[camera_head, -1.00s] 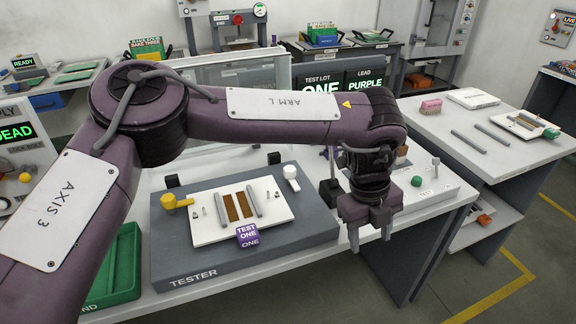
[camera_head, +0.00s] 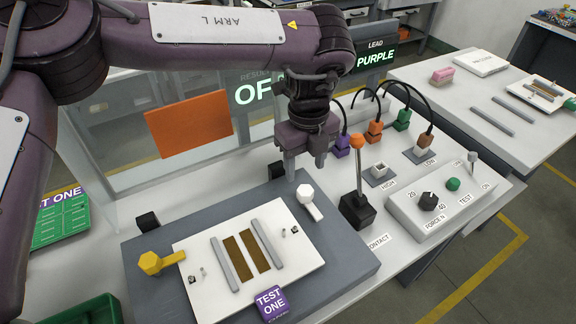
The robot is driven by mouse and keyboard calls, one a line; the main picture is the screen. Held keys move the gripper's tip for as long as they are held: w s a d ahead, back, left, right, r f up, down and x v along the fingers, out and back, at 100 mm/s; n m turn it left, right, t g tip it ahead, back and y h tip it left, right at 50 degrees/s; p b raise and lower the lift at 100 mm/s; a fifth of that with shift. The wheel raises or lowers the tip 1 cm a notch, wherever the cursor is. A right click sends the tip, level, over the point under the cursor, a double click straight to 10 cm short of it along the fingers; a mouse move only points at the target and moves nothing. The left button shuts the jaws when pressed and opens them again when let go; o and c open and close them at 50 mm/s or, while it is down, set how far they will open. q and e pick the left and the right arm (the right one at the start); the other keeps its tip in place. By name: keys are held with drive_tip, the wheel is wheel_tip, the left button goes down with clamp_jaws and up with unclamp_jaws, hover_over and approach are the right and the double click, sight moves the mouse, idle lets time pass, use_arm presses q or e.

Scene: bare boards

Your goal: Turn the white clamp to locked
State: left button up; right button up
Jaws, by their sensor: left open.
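The white clamp (camera_head: 309,200) is a small lever with a hexagonal knob, at the upper right corner of the white plate on the grey tester base. Its arm points down and to the right, off the plate. My left gripper (camera_head: 304,172) points down just above and behind the white clamp, its fingers apart and empty. It does not appear to touch the clamp. A yellow clamp (camera_head: 160,262) lies at the plate's left edge, its arm reaching onto the plate. My right gripper is not in view.
A black contact post with an orange ball (camera_head: 357,180) stands close right of the clamp. Behind it are purple, orange and green plugs with cables (camera_head: 374,131). A control box (camera_head: 440,200) sits at right. A clear screen with an orange panel (camera_head: 188,124) stands behind.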

sight(305, 190)
use_arm(q)
drive_tip(key=shift+f, duration=0.15)
drive_tip(key=f, duration=0.3)
drive_tip(key=s+f+p, duration=0.1)
drive_tip(key=shift+d+f, duration=0.25)
drive_tip(key=shift+d, duration=0.05)
drive_tip(key=shift+w+a+f, duration=0.1)
drive_tip(key=shift+w+f, duration=0.1)
drive_tip(key=shift+f, duration=1.05)
drive_tip(key=c, duration=0.9)
drive_tip(key=shift+c, duration=0.4)
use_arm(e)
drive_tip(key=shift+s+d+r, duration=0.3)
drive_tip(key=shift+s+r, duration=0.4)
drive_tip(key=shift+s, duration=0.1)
